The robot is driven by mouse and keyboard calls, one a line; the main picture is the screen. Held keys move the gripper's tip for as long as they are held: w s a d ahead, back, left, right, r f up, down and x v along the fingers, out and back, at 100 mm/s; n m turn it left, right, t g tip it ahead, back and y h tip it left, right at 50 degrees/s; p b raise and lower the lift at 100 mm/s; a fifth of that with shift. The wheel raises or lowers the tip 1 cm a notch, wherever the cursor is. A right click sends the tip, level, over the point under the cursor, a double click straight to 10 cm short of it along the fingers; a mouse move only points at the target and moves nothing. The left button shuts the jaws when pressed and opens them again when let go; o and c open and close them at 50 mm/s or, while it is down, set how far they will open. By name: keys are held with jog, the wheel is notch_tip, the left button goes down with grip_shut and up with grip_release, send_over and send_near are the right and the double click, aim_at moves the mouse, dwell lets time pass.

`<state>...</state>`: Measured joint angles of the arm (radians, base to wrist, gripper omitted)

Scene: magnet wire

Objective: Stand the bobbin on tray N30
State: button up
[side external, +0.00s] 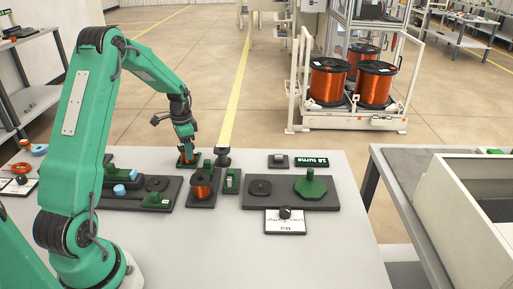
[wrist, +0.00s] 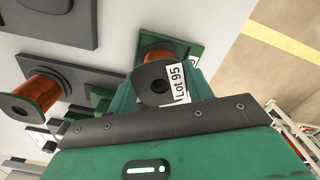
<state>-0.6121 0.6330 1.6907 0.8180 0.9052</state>
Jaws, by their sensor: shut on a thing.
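My gripper (side external: 187,153) is at the far edge of the table, pointing down, with its jaws shut on a copper-wound bobbin. In the wrist view the held bobbin (wrist: 153,82) shows a dark flange, copper wire and a white tag reading "Lot 95". A green tray (wrist: 188,48) lies beyond the bobbin, mostly hidden by it and the jaws; its white label is cut off, so I cannot read N30. I cannot tell whether the bobbin touches the tray.
A second copper bobbin (side external: 201,189) stands on a dark plate nearby. A dark board with a green octagonal knob (side external: 310,187) lies further right.

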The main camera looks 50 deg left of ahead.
jog(key=shift+f, duration=0.2)
jog(key=o, duration=1.2)
jog(key=shift+r, duration=2.5)
jog(key=shift+r, duration=0.1)
notch_tip(320, 180, up, 8)
